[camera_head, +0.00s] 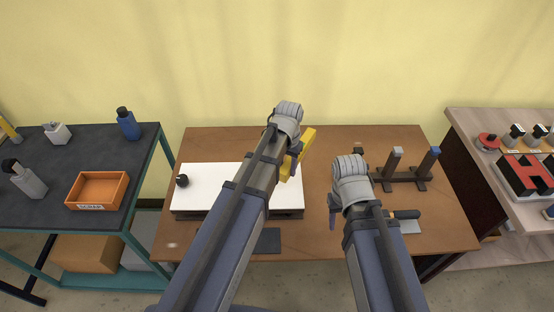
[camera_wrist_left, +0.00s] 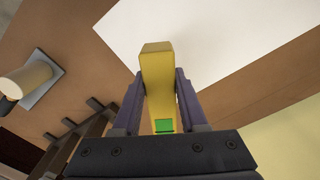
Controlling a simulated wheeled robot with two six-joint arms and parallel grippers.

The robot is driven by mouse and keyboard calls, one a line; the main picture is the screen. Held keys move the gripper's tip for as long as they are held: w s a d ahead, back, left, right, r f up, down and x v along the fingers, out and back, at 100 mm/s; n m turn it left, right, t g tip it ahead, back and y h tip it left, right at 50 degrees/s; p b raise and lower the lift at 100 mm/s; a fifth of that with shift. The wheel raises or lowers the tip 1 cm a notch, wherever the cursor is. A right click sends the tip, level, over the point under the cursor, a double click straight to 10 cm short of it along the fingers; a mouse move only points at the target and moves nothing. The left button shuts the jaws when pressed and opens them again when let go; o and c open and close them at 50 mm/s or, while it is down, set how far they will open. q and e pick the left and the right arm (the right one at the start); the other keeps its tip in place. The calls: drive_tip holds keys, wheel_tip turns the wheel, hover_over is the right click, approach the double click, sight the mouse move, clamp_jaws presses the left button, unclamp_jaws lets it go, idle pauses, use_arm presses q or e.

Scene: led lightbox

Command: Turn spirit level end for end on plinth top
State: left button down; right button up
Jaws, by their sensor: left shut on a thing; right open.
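The spirit level is a yellow bar (camera_head: 307,145) in the head view, tilted near the right back edge of the plinth's white top (camera_head: 210,177). My left gripper (camera_head: 294,152) is shut on it and partly hides it. In the left wrist view the yellow bar (camera_wrist_left: 157,72) stands between the two dark fingers of the left gripper (camera_wrist_left: 157,92), with a green vial (camera_wrist_left: 164,125) close to the palm. The level looks held clear of the white top (camera_wrist_left: 215,45). My right gripper (camera_head: 338,212) is open, over the table right of the plinth, apart from the level.
A black knob (camera_head: 182,181) sits on the white top's left side. A dark rack with upright posts (camera_head: 393,163) stands at the table's right (camera_head: 440,215). A dark pad (camera_head: 268,241) lies before the plinth.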

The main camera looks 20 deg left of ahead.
use_arm(q)
drive_tip(key=n, duration=0.5)
drive_tip(key=a+r+n+p, duration=0.1)
drive_tip(key=n, duration=0.1)
drive_tip(key=shift+s+r+n, duration=0.1)
drive_tip(key=shift+s+n, duration=0.1)
drive_tip(key=shift+n, duration=0.1)
drive_tip(key=n, duration=0.4)
drive_tip(key=shift+s+a+r+n, duration=0.1)
drive_tip(key=shift+a+r+n, duration=0.15)
drive_tip(key=shift+a+n, duration=0.15)
drive_tip(key=n, duration=0.4)
drive_tip(key=a+n+p, duration=0.1)
drive_tip(key=n, duration=0.2)
drive_tip(key=r+n, duration=0.1)
drive_tip(key=n, duration=0.3)
drive_tip(key=shift+s+a+r+n+p, duration=0.1)
drive_tip(key=shift+s+a+n+p, duration=0.15)
drive_tip(key=shift+s+n+p, duration=0.1)
drive_tip(key=shift+f+b, duration=3.4)
drive_tip(key=shift+b, duration=0.05)
drive_tip(key=shift+f+b, duration=0.55)
drive_tip(key=shift+f, duration=0.05)
drive_tip(key=shift+c, duration=1.8)
unclamp_jaws()
drive_tip(key=shift+r, duration=0.1)
